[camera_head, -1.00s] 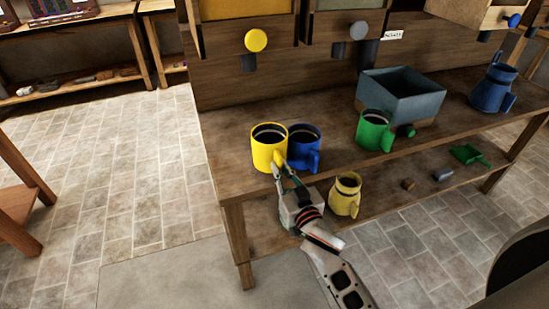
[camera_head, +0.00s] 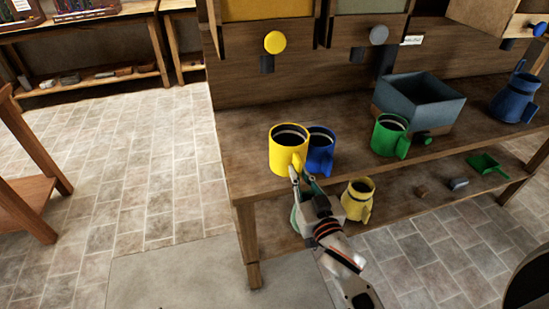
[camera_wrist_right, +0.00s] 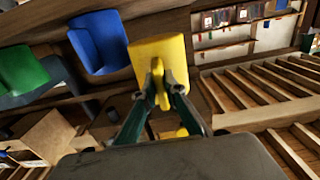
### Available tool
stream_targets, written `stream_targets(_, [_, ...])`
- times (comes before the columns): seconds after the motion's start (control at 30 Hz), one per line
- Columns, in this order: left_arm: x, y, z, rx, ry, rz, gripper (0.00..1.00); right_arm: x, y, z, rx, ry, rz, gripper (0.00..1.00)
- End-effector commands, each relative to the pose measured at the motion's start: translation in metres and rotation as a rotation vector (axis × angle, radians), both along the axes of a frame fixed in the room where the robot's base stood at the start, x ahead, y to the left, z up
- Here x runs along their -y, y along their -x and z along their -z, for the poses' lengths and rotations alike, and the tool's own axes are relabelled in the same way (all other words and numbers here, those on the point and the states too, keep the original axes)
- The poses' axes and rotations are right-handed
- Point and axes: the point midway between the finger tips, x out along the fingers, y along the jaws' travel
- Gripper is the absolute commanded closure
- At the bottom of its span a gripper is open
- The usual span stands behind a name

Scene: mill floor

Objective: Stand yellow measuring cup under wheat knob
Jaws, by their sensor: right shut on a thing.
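The yellow measuring cup (camera_head: 284,158) is upright at the left front of the bench top, overlapping the blue cup (camera_head: 321,150) behind it. My right gripper (camera_head: 301,180) is shut on its handle from the front. In the right wrist view the handle of the cup (camera_wrist_right: 160,58) sits between the fingertips (camera_wrist_right: 162,88). Whether its base touches the bench is hard to tell. A yellow knob (camera_head: 275,42) is on the left bin above, a grey knob (camera_head: 379,35) on the middle one and a blue knob (camera_head: 539,29) at far right. No readable label says wheat. My left gripper is out of view.
A green cup (camera_head: 386,137), a grey-blue box (camera_head: 422,100) and a blue jug (camera_head: 515,100) stand farther right on the bench top (camera_head: 240,140). A pale yellow jug (camera_head: 357,205) and a green scoop (camera_head: 486,164) are on the lower shelf. Bench top below the yellow knob is clear.

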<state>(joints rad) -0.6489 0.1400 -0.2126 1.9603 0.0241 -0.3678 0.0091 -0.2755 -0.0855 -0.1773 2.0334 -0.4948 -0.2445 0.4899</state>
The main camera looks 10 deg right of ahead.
Motion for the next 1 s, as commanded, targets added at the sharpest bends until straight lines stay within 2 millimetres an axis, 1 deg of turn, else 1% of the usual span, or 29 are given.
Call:
stream_targets(0.03, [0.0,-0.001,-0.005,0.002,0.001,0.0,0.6,-0.002,-0.016,-0.016,0.01,-0.002,0.0,1.0])
stream_targets(0.17, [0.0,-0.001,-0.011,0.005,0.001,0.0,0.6,-0.007,-0.049,-0.041,0.009,-0.004,0.002,1.0])
stream_targets(0.3, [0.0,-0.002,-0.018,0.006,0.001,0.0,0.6,-0.015,-0.086,-0.075,0.009,-0.003,0.001,1.0])
stream_targets(0.4, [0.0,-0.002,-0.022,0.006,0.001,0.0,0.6,-0.019,-0.106,-0.096,0.005,0.001,0.0,1.0])
stream_targets(0.5, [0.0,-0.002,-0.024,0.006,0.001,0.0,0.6,-0.022,-0.122,-0.113,0.001,0.006,-0.001,1.0])
stream_targets(0.6, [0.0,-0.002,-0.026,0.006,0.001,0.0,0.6,-0.025,-0.132,-0.125,-0.002,0.01,-0.002,1.0])
stream_targets(0.7, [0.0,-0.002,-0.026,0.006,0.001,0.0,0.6,-0.026,-0.138,-0.131,-0.004,0.013,-0.003,1.0])
stream_targets(0.77, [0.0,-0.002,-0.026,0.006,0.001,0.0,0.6,-0.027,-0.139,-0.129,-0.006,0.014,-0.002,1.0])
stream_targets(0.87, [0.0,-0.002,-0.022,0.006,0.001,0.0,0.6,-0.027,-0.14,-0.114,-0.009,0.015,-0.002,1.0])
stream_targets(1.0, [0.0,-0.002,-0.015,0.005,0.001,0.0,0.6,-0.027,-0.14,-0.079,-0.012,0.014,-0.002,1.0])
